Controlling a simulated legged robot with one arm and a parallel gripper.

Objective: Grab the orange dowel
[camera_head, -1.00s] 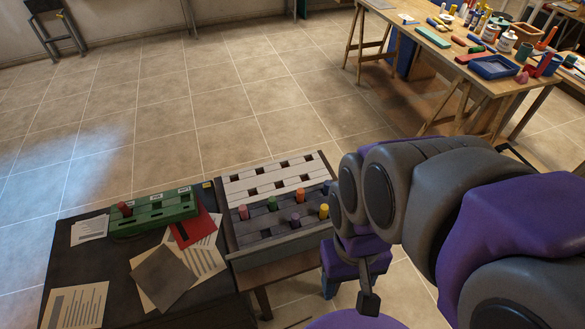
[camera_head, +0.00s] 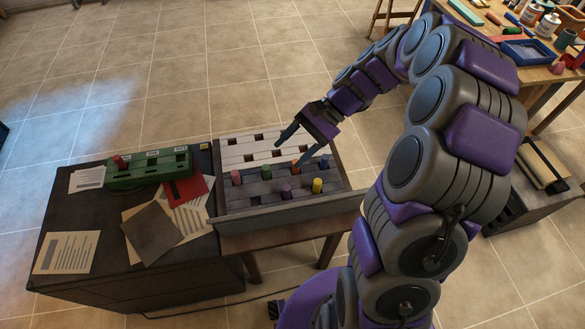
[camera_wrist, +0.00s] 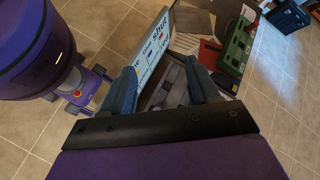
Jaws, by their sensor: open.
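In the wrist view the two blue fingers of my gripper (camera_wrist: 160,68) are apart, and I cannot make out the orange dowel there.
A green block (camera_head: 148,172) with a red dowel, papers and a red card (camera_head: 186,191) lie on the dark table to the left. A cluttered workbench stands at the upper right.

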